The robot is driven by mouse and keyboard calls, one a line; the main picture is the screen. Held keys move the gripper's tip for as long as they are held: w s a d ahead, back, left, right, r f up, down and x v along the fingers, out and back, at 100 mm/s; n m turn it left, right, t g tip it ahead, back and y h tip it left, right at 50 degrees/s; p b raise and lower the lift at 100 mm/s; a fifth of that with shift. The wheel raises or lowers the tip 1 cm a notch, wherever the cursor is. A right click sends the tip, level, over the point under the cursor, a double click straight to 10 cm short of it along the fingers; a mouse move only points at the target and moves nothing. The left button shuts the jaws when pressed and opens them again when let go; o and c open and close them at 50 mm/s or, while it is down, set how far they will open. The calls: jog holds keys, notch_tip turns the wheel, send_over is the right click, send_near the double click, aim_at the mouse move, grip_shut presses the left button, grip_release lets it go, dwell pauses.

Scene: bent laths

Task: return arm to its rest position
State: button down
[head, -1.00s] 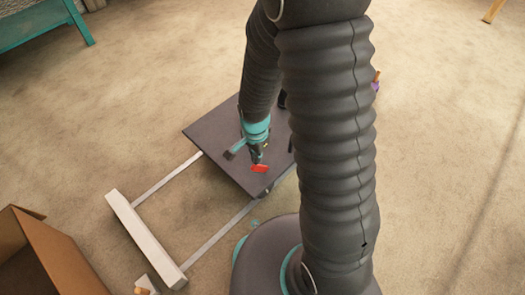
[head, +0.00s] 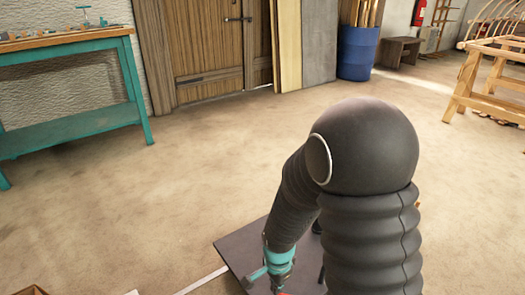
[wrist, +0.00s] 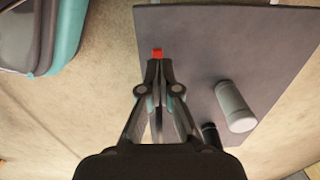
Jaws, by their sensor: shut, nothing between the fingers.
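My gripper (wrist: 159,68) is shut and empty in the wrist view. Its fingers point toward the dark grey board (wrist: 195,50), and a small red piece (wrist: 157,53) shows just beyond the fingertips. I cannot tell whether the tips touch it. A light grey cylinder (wrist: 235,107) is to the right of the fingers over the board. In the head view, my arm bends down toward the board (head: 238,240), with its teal wrist at the bottom edge. My fingertips are mostly cut off there.
A teal workbench (head: 70,85) stands at the left by the wall. A wooden door (head: 200,45), a blue barrel (head: 357,52) and a low bench (head: 399,50) are at the back. A wooden frame (head: 490,75) stands at the right. The floor between is clear.

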jog(key=s+d+r+n+t+p, duration=0.1)
jog(key=s+d+r+n+p, duration=0.1)
jog(key=r, duration=0.9)
jog(key=s+d+r+n+t+p, duration=0.1)
jog(key=s+d+r+n, duration=0.3)
jog(key=r, duration=0.8)
jog(key=s+d+r+n+t+p, duration=0.2)
jog(key=s+d+r+n+t, duration=0.1)
jog(key=r, duration=0.9)
jog(key=s+d+n, duration=0.1)
jog(key=s+n, duration=0.1)
jog(key=s, duration=0.1)
jog(key=shift+s+p, duration=0.15)
jog(key=shift+p, duration=0.15)
